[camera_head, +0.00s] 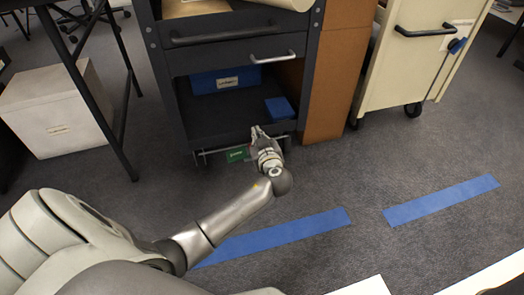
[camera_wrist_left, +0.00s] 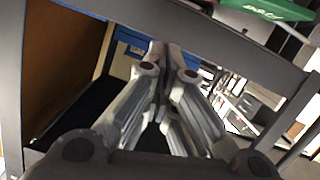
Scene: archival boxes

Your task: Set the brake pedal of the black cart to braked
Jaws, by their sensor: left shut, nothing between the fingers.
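The black cart (camera_head: 305,105) stands at top centre, with drawers above and an open lower shelf. A green piece with pale lettering (camera_head: 238,154) sits low at its front, beside a thin pale bar; it looks like the brake pedal. The green piece also shows at the top right of the left wrist view (camera_wrist_left: 278,8); its lettering is too blurred to read. My left gripper (camera_head: 258,132) is shut and empty in front of the lower shelf edge, just right of the green piece and apart from it. Its closed fingers (camera_wrist_left: 167,58) show in the left wrist view. My right gripper is out of view.
A blue box (camera_head: 225,80) and a small blue item (camera_head: 280,108) are on the cart's shelf. A brown panel (camera_head: 335,75) and cream cart (camera_head: 400,70) stand to the right. A pale box (camera_head: 55,110) stands left. Blue tape (camera_head: 440,200) marks open carpet.

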